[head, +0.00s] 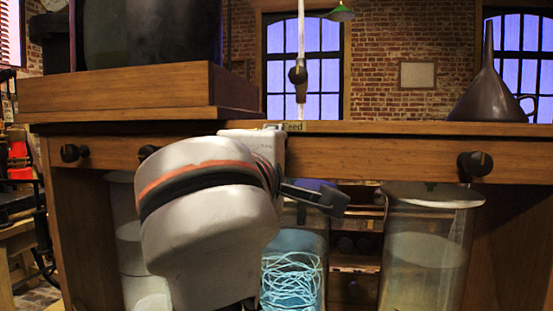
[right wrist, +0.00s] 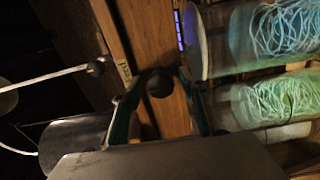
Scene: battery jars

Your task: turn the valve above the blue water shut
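The valve is a dark round knob (right wrist: 160,83) on the wooden rail in the right wrist view; the knob's turn angle is not clear. My right gripper (right wrist: 160,92) is open, with one dark finger on each side of the knob and gaps between. In the head view my right gripper (head: 312,195) shows one dark finger below the rail. Its pale wrist hides this valve there. The jar of blue water (head: 292,245), with pale tangled strands, stands under the rail, partly behind my arm; it also shows in the right wrist view (right wrist: 280,30). My left gripper is not in view.
Other dark knobs sit on the rail at the left (head: 72,153) and right (head: 475,165). A cloudy jar (head: 425,255) stands at the right. A "Feed" label (head: 291,127) and a thin pipe with a tap (head: 298,75) are above. A dark funnel (head: 490,95) stands on top.

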